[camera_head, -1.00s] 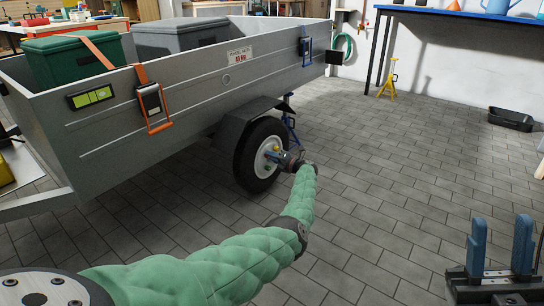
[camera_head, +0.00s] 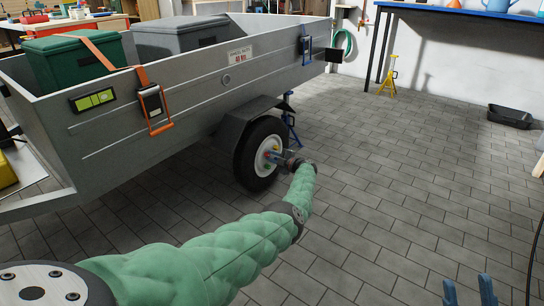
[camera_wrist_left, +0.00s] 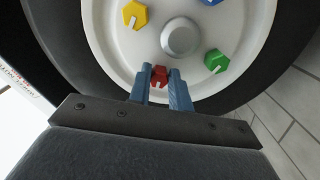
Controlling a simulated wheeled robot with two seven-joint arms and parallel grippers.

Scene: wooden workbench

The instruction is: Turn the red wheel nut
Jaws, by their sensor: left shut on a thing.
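The red wheel nut (camera_wrist_left: 158,77) sits on the white wheel rim (camera_wrist_left: 105,42), below the grey hub cap in the left wrist view. My left gripper (camera_wrist_left: 160,76) has its two blue fingers on either side of the nut and is shut on it. In the head view my left gripper (camera_head: 277,158) reaches the wheel (camera_head: 249,168), and the red nut is too small to make out clearly there. My right gripper (camera_head: 470,291) shows only its two blue fingertips at the bottom right edge, spread apart with nothing between them.
A yellow nut (camera_wrist_left: 135,14), a green nut (camera_wrist_left: 216,61) and a blue nut (camera_wrist_left: 211,2) surround the hub cap (camera_wrist_left: 181,37). The grey trailer (camera_head: 195,100) and its fender (camera_head: 240,117) stand above the wheel. The paved floor (camera_head: 390,180) to the right is open.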

